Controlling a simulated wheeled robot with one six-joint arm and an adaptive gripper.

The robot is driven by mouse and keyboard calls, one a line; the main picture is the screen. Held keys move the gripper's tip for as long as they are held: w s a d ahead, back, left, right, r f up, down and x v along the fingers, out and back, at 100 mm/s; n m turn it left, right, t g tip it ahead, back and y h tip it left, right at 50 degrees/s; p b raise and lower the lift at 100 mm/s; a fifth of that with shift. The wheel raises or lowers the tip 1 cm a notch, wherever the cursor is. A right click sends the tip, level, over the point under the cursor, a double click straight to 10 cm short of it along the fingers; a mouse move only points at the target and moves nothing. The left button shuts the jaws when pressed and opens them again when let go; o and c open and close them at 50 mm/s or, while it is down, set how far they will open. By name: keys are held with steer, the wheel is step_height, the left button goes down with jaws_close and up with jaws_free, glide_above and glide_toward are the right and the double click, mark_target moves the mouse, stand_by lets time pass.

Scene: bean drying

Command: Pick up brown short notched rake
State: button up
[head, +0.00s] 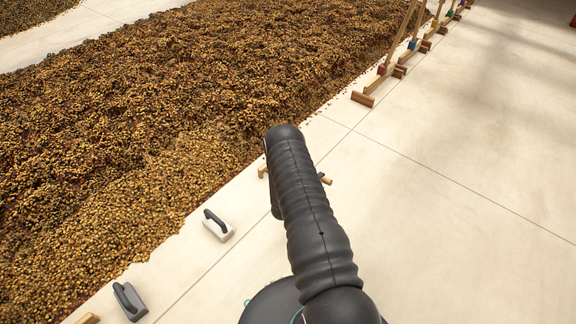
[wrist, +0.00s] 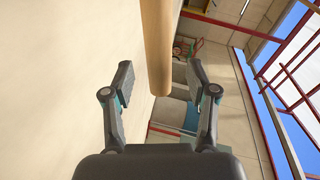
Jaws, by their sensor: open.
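In the wrist view my gripper (wrist: 160,84) is open, with its two fingers spread apart. A brown wooden pole (wrist: 157,42) comes down from the top of that view, and its rounded end shows between the fingers. The fingers do not visibly touch it, and its depth is hard to judge. In the head view my arm hides my gripper and most of a wooden piece (head: 325,178), whose ends stick out on both sides of the arm. I cannot tell whether its edge is notched.
A wide bed of brown beans (head: 160,90) fills the left. Several wooden rakes (head: 388,70) with coloured marks stand along its far right edge. A white float (head: 217,225) and a grey float (head: 129,300) lie beside the bed. The pale floor (head: 470,220) on the right is clear.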

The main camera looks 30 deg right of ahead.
mark_target(324, 179)
steer(key=shift+x, duration=1.55)
jaws_close()
steer(key=shift+r, duration=0.1)
steer(key=shift+r, duration=0.6)
step_height(324, 179, up, 3)
steer(key=shift+d+f, duration=0.1)
steer(key=shift+f, duration=0.05)
steer(key=s+d+r, duration=0.2)
steer(key=s+r, duration=0.1)
steer(key=s, duration=0.2)
steer(key=s+d+r+p, duration=0.1)
steer(key=s+d+r, duration=0.2)
steer(key=s+r, duration=0.1)
steer(key=shift+s, duration=0.85)
